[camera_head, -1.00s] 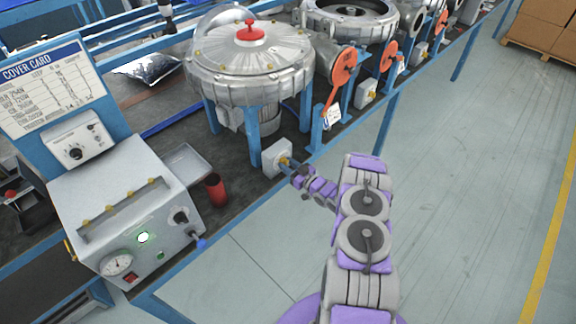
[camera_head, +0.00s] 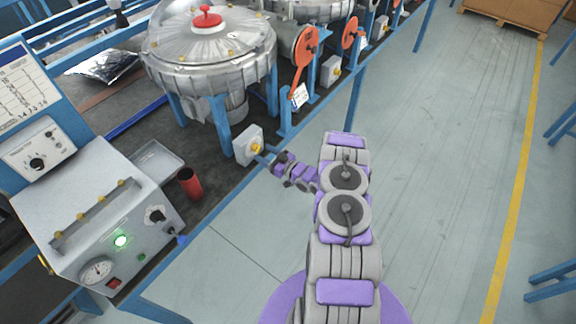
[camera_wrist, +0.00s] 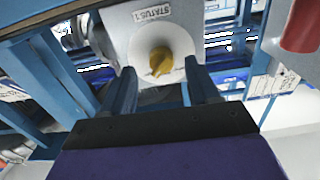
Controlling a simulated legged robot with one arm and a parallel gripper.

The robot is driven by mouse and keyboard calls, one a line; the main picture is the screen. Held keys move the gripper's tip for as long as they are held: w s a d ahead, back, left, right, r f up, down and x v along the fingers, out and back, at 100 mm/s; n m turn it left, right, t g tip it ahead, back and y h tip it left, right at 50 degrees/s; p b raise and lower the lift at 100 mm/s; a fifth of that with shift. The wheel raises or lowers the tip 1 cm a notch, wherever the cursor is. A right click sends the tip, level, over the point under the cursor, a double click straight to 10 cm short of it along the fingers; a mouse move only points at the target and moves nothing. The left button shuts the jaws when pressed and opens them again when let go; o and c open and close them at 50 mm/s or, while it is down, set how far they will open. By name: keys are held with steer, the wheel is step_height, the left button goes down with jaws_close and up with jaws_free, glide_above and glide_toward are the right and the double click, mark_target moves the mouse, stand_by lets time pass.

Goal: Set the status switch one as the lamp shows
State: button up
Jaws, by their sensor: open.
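The status switch one is a yellow knob (camera_wrist: 162,60) on a pale round plate, on a grey box with a label reading STATUS 1 in the wrist view. In the head view its grey box (camera_head: 246,145) is at the bench edge below the silver blower. My gripper (camera_wrist: 163,82) is open, one finger on each side of the knob and apart from it as far as I can see. In the head view my gripper (camera_head: 263,155) points at the box. A lamp (camera_head: 120,241) on the control box (camera_head: 100,215) glows green. A dark red lamp or button (camera_head: 114,283) sits below it.
A red cup (camera_head: 190,183) and a grey tray (camera_head: 158,160) stand on the bench left of the switch. An orange lever (camera_head: 304,48) and a white tag (camera_head: 299,96) are to its right.

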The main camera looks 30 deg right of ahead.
steer(key=p+v, duration=0.1)
steer(key=v, duration=1.3)
steer(key=shift+s+p, duration=0.15)
steer(key=shift+p, duration=0.25)
steer(key=shift+d, duration=0.1)
